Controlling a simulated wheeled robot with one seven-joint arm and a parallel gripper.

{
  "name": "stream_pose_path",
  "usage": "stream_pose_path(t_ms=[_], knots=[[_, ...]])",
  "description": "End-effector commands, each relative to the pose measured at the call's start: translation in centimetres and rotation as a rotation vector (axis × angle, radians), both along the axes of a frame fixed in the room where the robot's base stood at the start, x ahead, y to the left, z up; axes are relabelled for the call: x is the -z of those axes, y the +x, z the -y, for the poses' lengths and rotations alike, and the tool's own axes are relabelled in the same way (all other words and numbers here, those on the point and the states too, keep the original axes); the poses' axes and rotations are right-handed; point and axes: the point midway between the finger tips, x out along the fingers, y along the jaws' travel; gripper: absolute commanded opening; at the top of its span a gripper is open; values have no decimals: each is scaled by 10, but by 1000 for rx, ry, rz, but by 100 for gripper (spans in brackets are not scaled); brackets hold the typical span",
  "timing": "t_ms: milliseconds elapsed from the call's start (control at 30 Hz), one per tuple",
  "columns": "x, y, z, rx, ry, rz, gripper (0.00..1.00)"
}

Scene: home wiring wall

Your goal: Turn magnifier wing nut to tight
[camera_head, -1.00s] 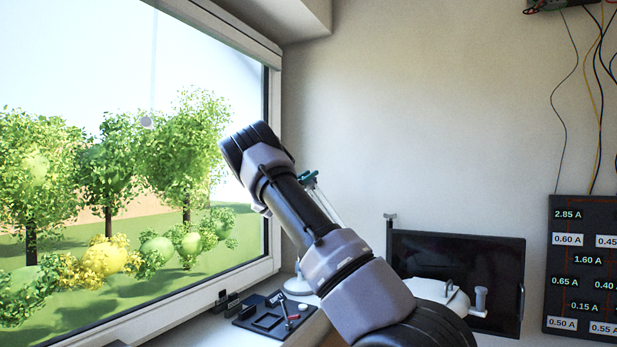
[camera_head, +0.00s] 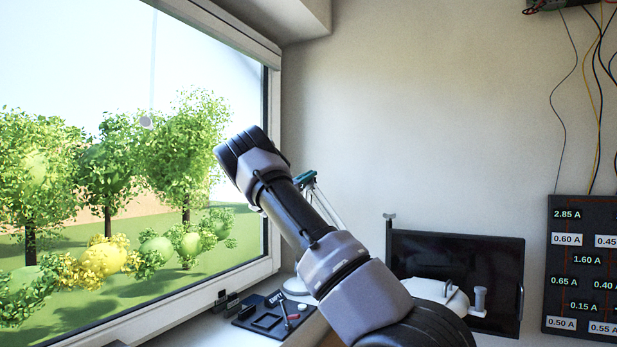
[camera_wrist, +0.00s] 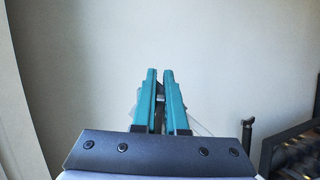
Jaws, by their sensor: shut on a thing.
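My gripper (camera_wrist: 160,80) has teal fingers and is shut on a small dark piece (camera_wrist: 160,92), which I take for the magnifier wing nut. The fingers hide most of it, so its shape and turn angle cannot be told. In the head view the teal fingertips (camera_head: 306,179) show just behind my arm, at the upper part of the magnifier stand. The stand's pale thin rods (camera_head: 326,207) slant down behind my arm to a round white base (camera_head: 297,287) on the sill. The magnifier's lens is not seen.
A dark tray with small parts (camera_head: 262,318) lies on the counter before the base. A dark panel (camera_head: 460,265) with a white device (camera_head: 435,292) stands at right. A board of ampere labels (camera_head: 583,268) hangs further right. A large window (camera_head: 130,150) fills the left.

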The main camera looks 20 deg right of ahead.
Motion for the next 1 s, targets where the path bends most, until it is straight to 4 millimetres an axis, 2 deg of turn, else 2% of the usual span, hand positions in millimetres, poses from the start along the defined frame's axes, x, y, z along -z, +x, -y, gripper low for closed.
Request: stream_pose_path(t_ms=[600, 1000], knots=[[8, -13, 5, 0, 216, 488, 0], [12, -16, 7, 0, 290, 654, 0]])
